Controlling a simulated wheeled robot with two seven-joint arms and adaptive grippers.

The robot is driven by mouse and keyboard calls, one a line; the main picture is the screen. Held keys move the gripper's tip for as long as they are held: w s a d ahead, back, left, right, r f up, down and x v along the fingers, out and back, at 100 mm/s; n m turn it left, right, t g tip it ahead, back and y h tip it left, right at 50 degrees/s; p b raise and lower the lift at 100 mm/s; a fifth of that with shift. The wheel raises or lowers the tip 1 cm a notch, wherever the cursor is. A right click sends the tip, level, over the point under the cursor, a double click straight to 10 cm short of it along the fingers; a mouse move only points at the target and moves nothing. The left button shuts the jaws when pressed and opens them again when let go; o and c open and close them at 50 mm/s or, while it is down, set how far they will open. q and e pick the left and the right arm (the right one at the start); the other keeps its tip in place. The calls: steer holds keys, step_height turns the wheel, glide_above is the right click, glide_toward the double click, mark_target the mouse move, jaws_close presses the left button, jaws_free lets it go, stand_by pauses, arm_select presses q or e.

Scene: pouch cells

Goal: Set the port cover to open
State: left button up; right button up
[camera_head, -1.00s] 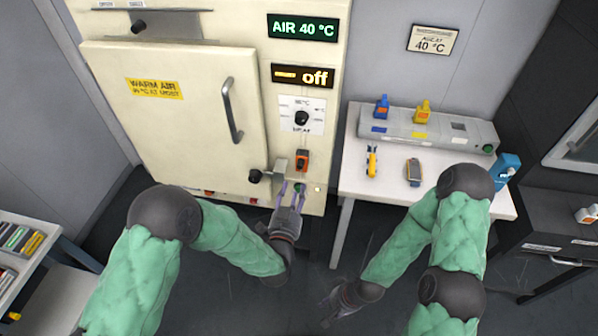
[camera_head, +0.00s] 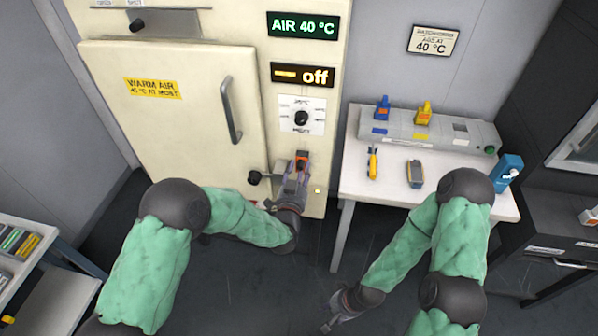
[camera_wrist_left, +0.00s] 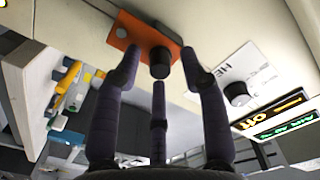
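An orange plate with a black knob (camera_head: 302,157) is on the cream cabinet's front, below a dial. It also shows in the left wrist view as an orange plate (camera_wrist_left: 128,34) with a black knob (camera_wrist_left: 160,62). My left gripper (camera_head: 298,171) is at this plate, its purple fingers spread around the knob, open in the left wrist view (camera_wrist_left: 160,75). Contact with the knob cannot be told. No readable label names the port cover; a dark knob on a panel (camera_head: 138,26) is at the cabinet's top left. My right gripper (camera_head: 333,312) hangs low, its fingers unclear.
The cabinet door (camera_head: 180,120) with its handle (camera_head: 231,110) is closed. Displays read "AIR 40 °C" (camera_head: 303,26) and "off" (camera_head: 303,75). A white table (camera_head: 440,205) at the right holds a grey fixture and tools. Open floor lies in front.

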arm_select(q)
jaws_close()
steer(key=shift+d+m, duration=0.1)
steer(key=shift+m, duration=0.2)
steer(key=d+f+m+b, duration=0.2)
steer(key=d+f+m, duration=0.2)
steer(key=m, duration=1.3)
steer(key=shift+s+f+b, duration=0.25)
steer(key=shift+s+b, duration=0.15)
steer(key=shift+s, duration=0.05)
steer(key=shift+d+m, duration=0.1)
steer(key=shift+m, duration=0.2)
steer(key=shift+f, duration=0.1)
